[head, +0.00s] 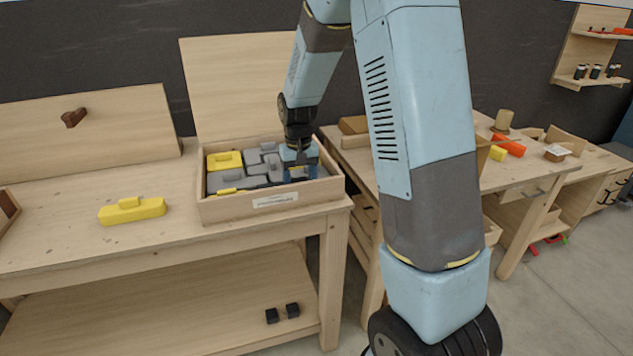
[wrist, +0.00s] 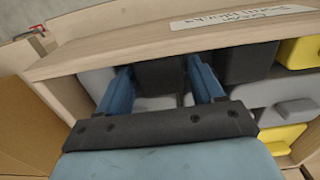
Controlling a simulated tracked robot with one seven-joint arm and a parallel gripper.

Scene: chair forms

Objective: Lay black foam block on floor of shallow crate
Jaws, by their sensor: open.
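The shallow crate (head: 232,211) is a pale wooden box with a white front label, on the left bench; its rim also shows in the wrist view (wrist: 120,45). It holds several grey, dark and yellow blocks. My gripper (head: 299,172) is inside the crate's right end, pointing down. In the wrist view its two blue fingers (wrist: 158,70) are open. A black block (wrist: 160,74) lies between them, within the crate; I cannot tell if the fingers touch it. In the head view my gripper hides this block.
A yellow block (head: 132,210) lies on the bench left of the crate. A yellow block (head: 223,161) is in the crate's back left. Another bench (head: 520,180) stands right.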

